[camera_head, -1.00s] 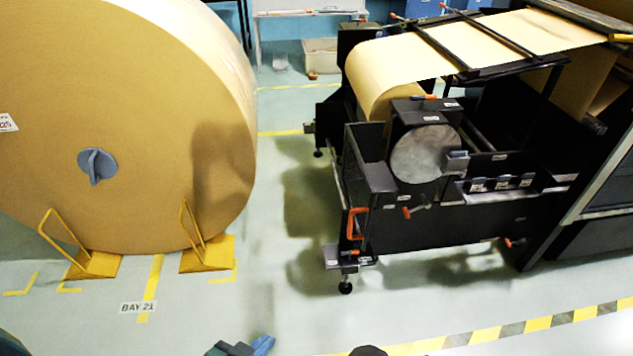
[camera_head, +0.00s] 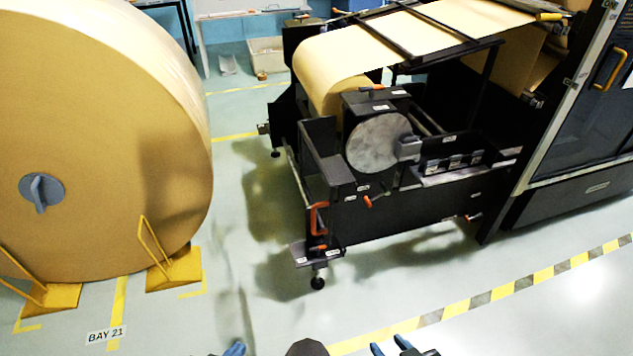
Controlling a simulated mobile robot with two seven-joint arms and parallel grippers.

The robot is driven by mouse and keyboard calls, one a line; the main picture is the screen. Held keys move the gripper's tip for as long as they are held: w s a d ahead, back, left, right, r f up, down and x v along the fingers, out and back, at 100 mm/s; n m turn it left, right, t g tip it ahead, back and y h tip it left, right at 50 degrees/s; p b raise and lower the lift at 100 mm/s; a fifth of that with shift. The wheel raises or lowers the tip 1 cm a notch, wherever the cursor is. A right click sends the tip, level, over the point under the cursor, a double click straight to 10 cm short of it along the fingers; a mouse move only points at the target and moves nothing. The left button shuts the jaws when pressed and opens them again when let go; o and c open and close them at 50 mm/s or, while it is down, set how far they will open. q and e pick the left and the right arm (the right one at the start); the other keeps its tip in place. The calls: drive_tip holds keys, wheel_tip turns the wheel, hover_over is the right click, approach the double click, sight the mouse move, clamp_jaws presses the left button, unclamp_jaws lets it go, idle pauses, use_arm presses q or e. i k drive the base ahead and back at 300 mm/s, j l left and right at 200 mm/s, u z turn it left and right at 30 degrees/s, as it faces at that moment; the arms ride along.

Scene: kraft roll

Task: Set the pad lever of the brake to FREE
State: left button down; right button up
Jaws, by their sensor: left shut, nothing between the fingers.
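The black unwind stand (camera_head: 400,215) carries a round grey metal disc (camera_head: 377,142) with a grey block (camera_head: 408,148) at its right edge, which looks like the brake. A small orange-tipped lever (camera_head: 368,202) sticks out below the disc. Another orange-tipped lever (camera_head: 475,217) is low on the right of the frame. The small labels are too small to read, so I cannot tell which lever is the pad lever or its setting. My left gripper (camera_head: 235,349) is shut and empty at the bottom edge. My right gripper (camera_head: 391,346) has its fingers apart, empty, at the bottom edge. Both are well short of the stand.
A huge kraft roll (camera_head: 110,150) stands at the left, with yellow chocks (camera_head: 174,271) at its foot. An orange handle (camera_head: 319,218) is on the stand's near left corner. A striped floor line (camera_head: 480,299) crosses in front. The floor before the stand is clear.

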sight(386, 191)
drive_tip(key=i+l+u, duration=0.2)
drive_tip(key=i+u, duration=0.15)
drive_tip(key=i, duration=0.8)
